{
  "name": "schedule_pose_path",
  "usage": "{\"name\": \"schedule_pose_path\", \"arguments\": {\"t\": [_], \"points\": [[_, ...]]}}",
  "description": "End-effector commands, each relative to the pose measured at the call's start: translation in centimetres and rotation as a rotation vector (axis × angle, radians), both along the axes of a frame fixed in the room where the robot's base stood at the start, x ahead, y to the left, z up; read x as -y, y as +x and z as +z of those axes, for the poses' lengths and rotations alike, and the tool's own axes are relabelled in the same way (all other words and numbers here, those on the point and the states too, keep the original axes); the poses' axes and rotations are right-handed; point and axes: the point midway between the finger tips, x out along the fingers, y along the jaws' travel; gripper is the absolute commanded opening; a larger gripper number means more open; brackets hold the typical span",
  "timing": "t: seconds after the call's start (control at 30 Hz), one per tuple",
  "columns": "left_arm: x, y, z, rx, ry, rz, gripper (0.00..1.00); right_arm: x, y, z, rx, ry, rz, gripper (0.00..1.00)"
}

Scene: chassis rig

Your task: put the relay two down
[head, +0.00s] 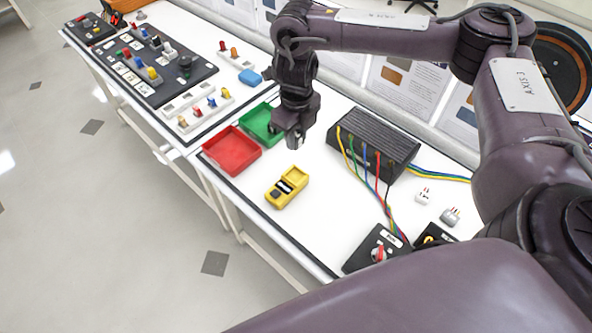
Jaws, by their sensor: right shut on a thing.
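My right gripper (293,138) hangs pointing down over the white table, near the green tray (257,127) and behind the yellow meter. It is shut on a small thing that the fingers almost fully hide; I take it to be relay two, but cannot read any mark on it. Two small blocks, a white one (423,196) and a grey-and-white one (450,215), stand on the table at the right. I cannot tell clearly what their labels say. My left gripper is not in view.
A red tray (231,151) adjoins the green one. A yellow meter (287,187) lies in front. A black ribbed box (374,143) with coloured cables stands right of the gripper. A black switch box (377,251) is at the front edge. White tabletop between meter and box is clear.

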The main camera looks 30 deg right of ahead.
Motion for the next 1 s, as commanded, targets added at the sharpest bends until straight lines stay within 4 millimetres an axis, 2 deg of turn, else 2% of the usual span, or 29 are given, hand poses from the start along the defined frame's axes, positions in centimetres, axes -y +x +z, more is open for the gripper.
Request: {"name": "schedule_pose_path", "arguments": {"t": [0.03,0.2,0.33,0.53,0.8,1.0], "points": [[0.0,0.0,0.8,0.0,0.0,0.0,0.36,0.0,-0.1,-1.1,-0.004,-0.003,0.002,0.06],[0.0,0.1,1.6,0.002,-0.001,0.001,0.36,0.0,-0.1,-5.5,-0.002,-0.003,0.001,0.06],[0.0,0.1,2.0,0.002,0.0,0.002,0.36,0.0,-0.1,-7.9,-0.001,-0.003,0.0,0.06],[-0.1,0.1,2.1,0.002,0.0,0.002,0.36,0.0,0.0,-9.7,-0.001,-0.001,-0.001,0.06],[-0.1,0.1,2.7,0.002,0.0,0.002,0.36,0.0,0.0,-13.2,0.001,-0.001,-0.001,0.06],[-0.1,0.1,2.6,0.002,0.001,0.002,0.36,0.0,0.0,-13.5,0.002,0.0,0.0,0.06]]}}
